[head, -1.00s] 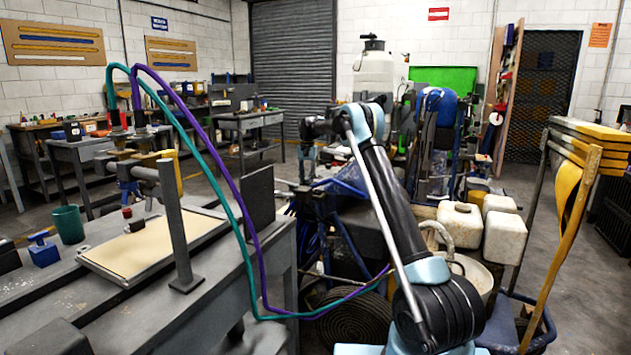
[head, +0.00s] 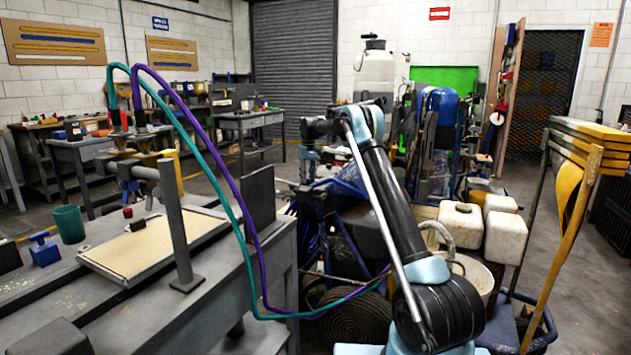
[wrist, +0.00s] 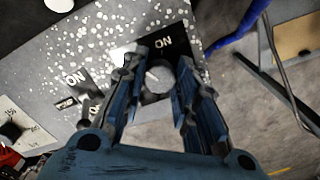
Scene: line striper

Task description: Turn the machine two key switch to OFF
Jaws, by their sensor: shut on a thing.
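In the wrist view my gripper (wrist: 162,68) has its two blue fingers closed around a round grey key switch (wrist: 158,77) with a pale mark on its face. The switch sits on a grey, white-speckled panel (wrist: 125,25), next to a black label (wrist: 163,43) reading ON. The fingers hide part of the switch and of its label, so I cannot tell its exact setting. A second ON label (wrist: 75,78) and another small switch lie to the left on the panel. In the head view my arm reaches forward and the switch is not discernible.
A grey workbench (head: 150,305) with a cream board (head: 155,245) and a post stands at left. Teal and purple hoses (head: 245,220) arc over it. White jugs (head: 460,222) and a yellow stand (head: 575,190) are at right. A blue cable (wrist: 240,28) passes near the panel.

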